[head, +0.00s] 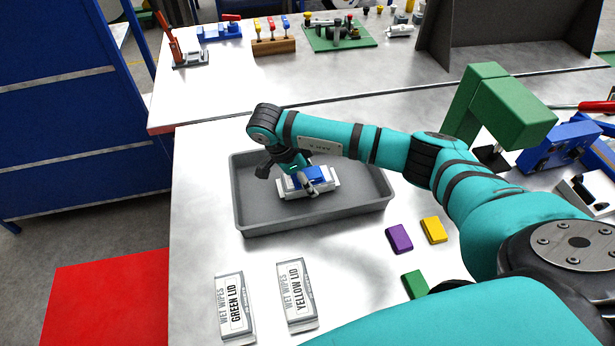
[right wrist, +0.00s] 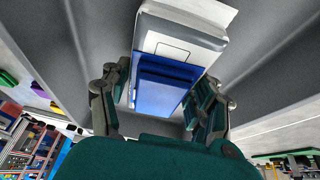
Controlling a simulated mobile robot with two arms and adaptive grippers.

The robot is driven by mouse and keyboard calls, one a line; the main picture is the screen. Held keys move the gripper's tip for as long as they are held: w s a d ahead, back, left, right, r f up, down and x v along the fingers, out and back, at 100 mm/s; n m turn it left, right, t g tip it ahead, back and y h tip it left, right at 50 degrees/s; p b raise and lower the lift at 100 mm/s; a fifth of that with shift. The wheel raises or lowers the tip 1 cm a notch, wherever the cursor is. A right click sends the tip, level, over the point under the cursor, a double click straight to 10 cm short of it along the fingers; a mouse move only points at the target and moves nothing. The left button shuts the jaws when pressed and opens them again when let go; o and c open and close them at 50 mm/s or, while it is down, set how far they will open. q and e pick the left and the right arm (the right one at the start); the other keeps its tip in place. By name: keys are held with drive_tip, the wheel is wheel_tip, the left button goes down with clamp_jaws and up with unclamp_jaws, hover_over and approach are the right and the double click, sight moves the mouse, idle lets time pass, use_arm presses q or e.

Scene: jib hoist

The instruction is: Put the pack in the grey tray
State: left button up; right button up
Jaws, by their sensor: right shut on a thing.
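The pack (head: 290,190), white with a blue lid (right wrist: 165,82), is inside the outline of the grey tray (head: 315,220) in the head view. My right gripper (head: 288,174) is shut on the pack, with its fingers on either side of the blue lid in the right wrist view. The pack looks level and low over the tray floor; I cannot tell whether it touches the floor. The fingers hide part of the pack. My left gripper is not in view.
Two wet wipes packs, marked GREEN LID (head: 235,305) and YELLOW LID (head: 297,295), lie in front of the tray. Purple (head: 399,237), yellow (head: 434,230) and green (head: 414,284) blocks lie to its right. A green angled post (head: 500,105) stands at the right.

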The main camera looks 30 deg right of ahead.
drive_tip(key=shift+f, duration=0.25)
idle(0.6)
drive_tip(key=o, duration=1.3)
drive_tip(key=shift+r, duration=0.1)
drive_tip(key=v, duration=1)
drive_tip(key=shift+a+r, duration=0.15)
drive_tip(key=shift+r, duration=0.05)
drive_tip(key=shift+a+r, duration=0.25)
drive_tip(key=shift+r, duration=0.35)
